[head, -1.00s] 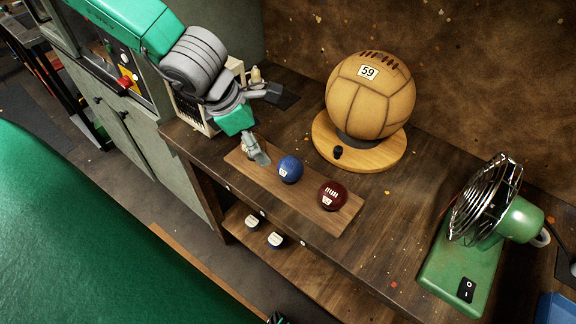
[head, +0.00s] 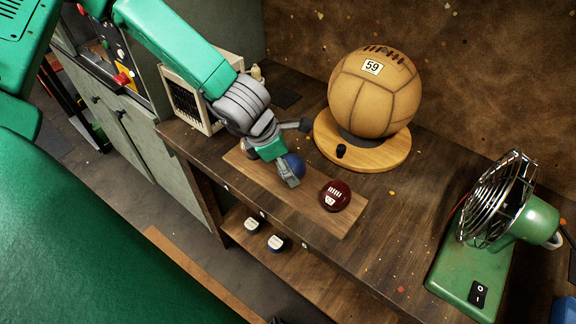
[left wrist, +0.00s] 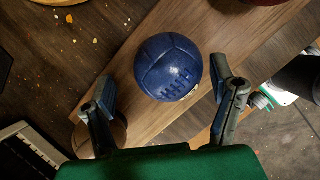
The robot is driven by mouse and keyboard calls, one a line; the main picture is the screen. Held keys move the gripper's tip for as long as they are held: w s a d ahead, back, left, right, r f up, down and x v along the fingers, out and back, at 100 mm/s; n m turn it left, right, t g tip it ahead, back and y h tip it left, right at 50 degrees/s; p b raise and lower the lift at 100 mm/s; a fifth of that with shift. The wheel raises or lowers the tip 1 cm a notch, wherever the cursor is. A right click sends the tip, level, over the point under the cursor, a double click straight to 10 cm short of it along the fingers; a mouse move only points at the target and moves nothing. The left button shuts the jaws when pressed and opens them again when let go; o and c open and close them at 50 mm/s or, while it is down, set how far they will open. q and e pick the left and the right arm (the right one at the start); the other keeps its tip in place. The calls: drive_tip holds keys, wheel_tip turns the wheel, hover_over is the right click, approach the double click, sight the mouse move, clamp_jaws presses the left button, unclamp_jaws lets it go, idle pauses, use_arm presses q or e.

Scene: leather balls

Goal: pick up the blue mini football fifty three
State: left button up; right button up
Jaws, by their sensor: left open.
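The blue mini football (head: 297,165) rests on a wooden board, partly hidden behind my left gripper (head: 296,150) in the head view. In the left wrist view the blue ball (left wrist: 168,67) shows whole, with dark lacing facing the camera. My left gripper (left wrist: 165,88) is open, with one finger on each side of the ball's near part. The ball does not look gripped, and I cannot tell whether a finger touches it. No number is readable on it. My right gripper is not in view.
A dark red ball (head: 334,195) sits on the board (head: 312,214) right of the blue one. A brown ball (left wrist: 100,138) is partly behind a finger. A large tan ball on a round stand (head: 374,92) and a green fan (head: 500,235) stand to the right.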

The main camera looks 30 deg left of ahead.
use_arm(q)
drive_tip(key=shift+w+d+f, duration=0.15)
drive_tip(key=shift+d+f, duration=0.2)
drive_tip(key=shift+f, duration=0.05)
drive_tip(key=shift+d+r, duration=0.1)
drive_tip(key=shift+d, duration=0.55)
drive_tip(key=shift+a, duration=0.1)
drive_tip(key=c, duration=1.2)
drive_tip(key=shift+a, duration=0.5)
drive_tip(key=shift+c, duration=0.4)
